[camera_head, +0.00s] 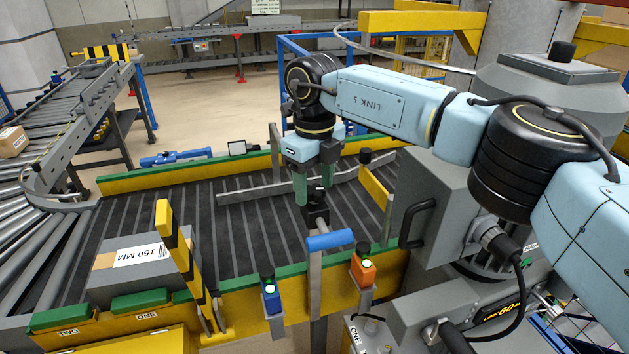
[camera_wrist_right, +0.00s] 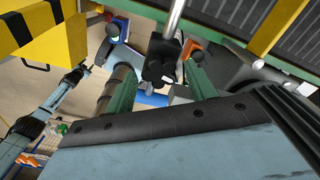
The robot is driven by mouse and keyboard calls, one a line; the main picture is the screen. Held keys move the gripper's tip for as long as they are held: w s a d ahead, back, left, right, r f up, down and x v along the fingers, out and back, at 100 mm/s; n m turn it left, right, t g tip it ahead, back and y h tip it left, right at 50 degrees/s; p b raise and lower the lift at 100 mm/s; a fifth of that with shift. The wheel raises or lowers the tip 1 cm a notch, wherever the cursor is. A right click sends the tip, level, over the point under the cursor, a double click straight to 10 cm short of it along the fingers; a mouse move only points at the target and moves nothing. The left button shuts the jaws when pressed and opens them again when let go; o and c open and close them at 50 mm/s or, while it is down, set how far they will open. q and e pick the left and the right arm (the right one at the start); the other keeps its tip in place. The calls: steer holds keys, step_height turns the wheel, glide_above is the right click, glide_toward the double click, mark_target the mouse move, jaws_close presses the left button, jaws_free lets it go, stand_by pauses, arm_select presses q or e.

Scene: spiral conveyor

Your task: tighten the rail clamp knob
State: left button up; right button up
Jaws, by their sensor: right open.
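The rail clamp knob (camera_head: 316,213) is a black block-like part below my right gripper, beside the grey guide rail (camera_head: 255,192) on the dark belt. It also shows in the right wrist view as a black knob (camera_wrist_right: 159,66) beside a bright metal rod. My right gripper (camera_head: 314,189) points down with its green fingers apart. In the wrist view its fingers (camera_wrist_right: 160,70) show on either side of the knob, with visible gaps; I cannot tell whether they are level with it. My left gripper is not in view.
A blue sensor box (camera_head: 270,294) and an orange one (camera_head: 362,268) line the near belt edge. A striped post (camera_head: 176,250) stands by a 150 MM carton (camera_head: 112,279). A grey machine (camera_head: 428,205) stands right.

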steer(key=shift+c, duration=1.3)
steer(key=c, duration=0.7)
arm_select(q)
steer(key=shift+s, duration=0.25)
